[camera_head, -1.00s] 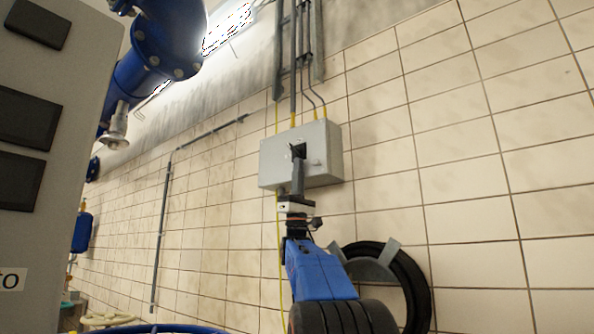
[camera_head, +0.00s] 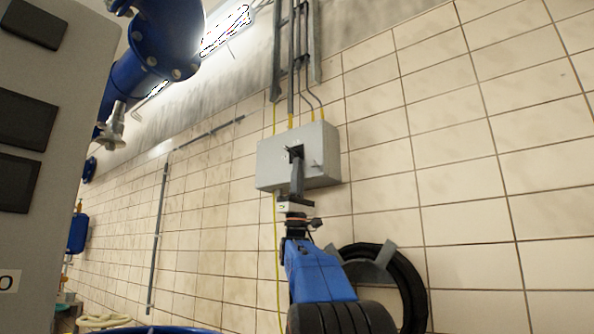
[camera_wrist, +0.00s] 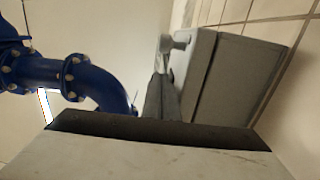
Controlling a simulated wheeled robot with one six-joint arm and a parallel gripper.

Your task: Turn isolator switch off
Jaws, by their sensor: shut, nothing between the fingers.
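The isolator switch box (camera_head: 322,160) is a grey box on the tiled wall, right of centre in the head view. It also shows in the wrist view (camera_wrist: 235,80) at upper right. A dark part (camera_head: 294,151), seemingly the switch handle, shows at its front just above my fingertips. A light grey knob-like part (camera_wrist: 178,42) sticks out of the box in the wrist view. My gripper (camera_head: 296,172) is shut with nothing between its fingers and points up in front of the box. I cannot tell whether the fingertips touch the handle.
Conduits (camera_head: 296,70) run up the wall above the box. A black hose coil (camera_head: 405,285) hangs on the wall below right. Large blue pipes (camera_head: 170,40) and a grey cabinet (camera_head: 60,70) fill the left. The wall to the right is clear.

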